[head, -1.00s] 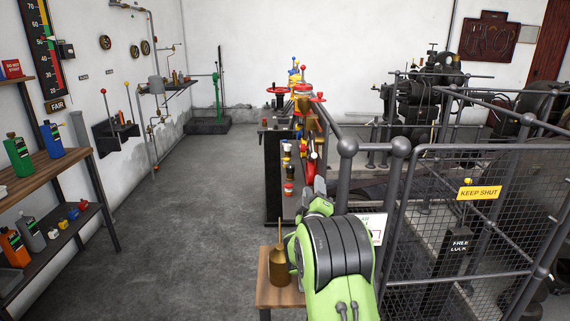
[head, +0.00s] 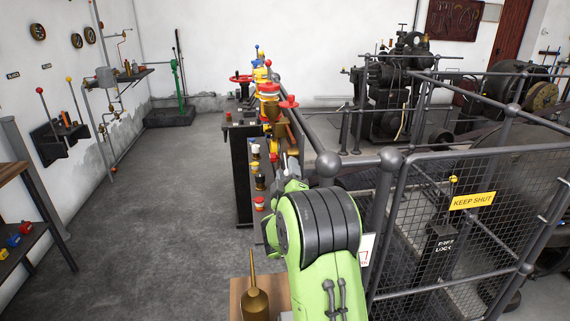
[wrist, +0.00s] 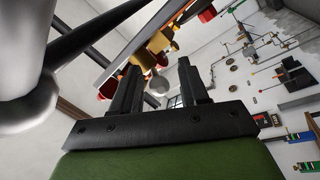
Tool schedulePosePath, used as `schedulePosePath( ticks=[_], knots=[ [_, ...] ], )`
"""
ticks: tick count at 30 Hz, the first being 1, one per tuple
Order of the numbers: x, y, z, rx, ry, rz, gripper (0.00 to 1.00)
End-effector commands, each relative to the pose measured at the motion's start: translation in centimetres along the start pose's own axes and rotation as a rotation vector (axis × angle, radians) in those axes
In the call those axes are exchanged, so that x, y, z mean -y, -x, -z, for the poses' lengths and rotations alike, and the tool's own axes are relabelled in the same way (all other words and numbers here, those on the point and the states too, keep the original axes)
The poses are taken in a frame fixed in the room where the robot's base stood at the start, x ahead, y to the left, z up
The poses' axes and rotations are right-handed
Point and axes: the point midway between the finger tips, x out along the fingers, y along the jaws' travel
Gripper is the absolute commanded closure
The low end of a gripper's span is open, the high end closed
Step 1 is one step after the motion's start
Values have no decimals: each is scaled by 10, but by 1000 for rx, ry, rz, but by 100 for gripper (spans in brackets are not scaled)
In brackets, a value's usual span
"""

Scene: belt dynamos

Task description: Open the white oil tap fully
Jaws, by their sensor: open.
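A small white-topped fitting (head: 256,150), which I take to be the white oil tap, is on the side of the dark control stand, above yellow, black and red ones. Its lever position is too small to tell. My gripper (head: 287,168) is just right of it in the head view, partly hidden behind my green wrist. In the wrist view my gripper (wrist: 158,88) has its two dark fingers apart with nothing clamped. A pale round knob (wrist: 158,84) shows between and beyond the fingertips; I cannot tell if it belongs to the tap.
A grey railing with ball joints (head: 328,163) runs close right of my arm, with a mesh gate (head: 430,250) beyond. A brass oil can (head: 256,300) stands on a small wooden stool (head: 236,290) below my arm. The floor at left is clear.

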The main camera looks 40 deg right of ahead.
Motion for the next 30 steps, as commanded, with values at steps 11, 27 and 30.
schedulePosePath(
  ticks=[11, 27, 30],
  knots=[
    [1, 0, 0, 0, -1, 1, 86],
    [-1, 0, 1, 10, 1, 17, 100],
    [-3, 0, 3, 25, 4, 40, 100]
  ],
)
